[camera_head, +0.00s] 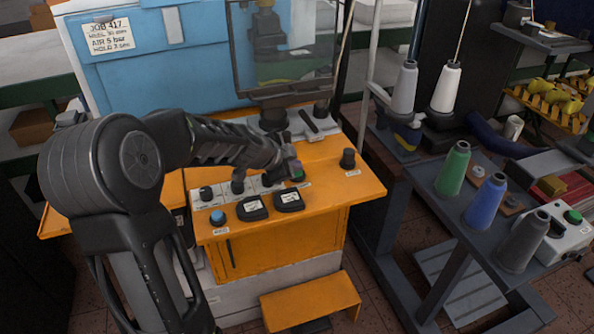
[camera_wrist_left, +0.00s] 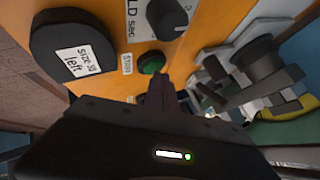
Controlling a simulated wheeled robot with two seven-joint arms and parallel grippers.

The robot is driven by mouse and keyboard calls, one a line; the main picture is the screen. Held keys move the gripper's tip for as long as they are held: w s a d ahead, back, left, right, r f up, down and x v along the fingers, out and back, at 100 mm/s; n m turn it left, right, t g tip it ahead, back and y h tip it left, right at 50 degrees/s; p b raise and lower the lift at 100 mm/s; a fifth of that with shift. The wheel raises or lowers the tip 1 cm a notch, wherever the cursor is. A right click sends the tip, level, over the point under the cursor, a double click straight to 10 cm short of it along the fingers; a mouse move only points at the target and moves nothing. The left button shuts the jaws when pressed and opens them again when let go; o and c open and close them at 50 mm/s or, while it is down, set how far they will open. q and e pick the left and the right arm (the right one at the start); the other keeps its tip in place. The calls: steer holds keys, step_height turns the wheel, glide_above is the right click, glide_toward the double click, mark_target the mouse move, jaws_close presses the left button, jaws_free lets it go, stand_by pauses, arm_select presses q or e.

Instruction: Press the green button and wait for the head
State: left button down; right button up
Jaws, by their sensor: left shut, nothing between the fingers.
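The green button (camera_head: 298,176) sits on the orange machine's panel, at the right end of a row of knobs. In the left wrist view it shows as a round green cap (camera_wrist_left: 152,63) beside a "START" label. My left gripper (camera_head: 291,167) is shut and empty, its fingertips right at the button. In the left wrist view the tips (camera_wrist_left: 162,82) lie just below the cap; I cannot tell whether they touch. A dark machine head (camera_head: 265,30) shows partly behind the clear guard (camera_head: 288,45). My right gripper is out of view.
Two black pads (camera_head: 252,208) and a blue button (camera_head: 217,217) lie on the panel's front. A black knob (camera_head: 347,159) stands to the right. A grey table (camera_head: 425,200) holds thread cones and a white box (camera_head: 568,238) with another green button.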

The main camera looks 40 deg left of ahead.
arm_select(q)
steer(key=shift+r+p, duration=0.55)
steer(key=shift+r, duration=0.35)
steer(key=shift+r+p, duration=1.8)
steer(key=shift+r, duration=0.75)
steer(key=shift+f, duration=0.15)
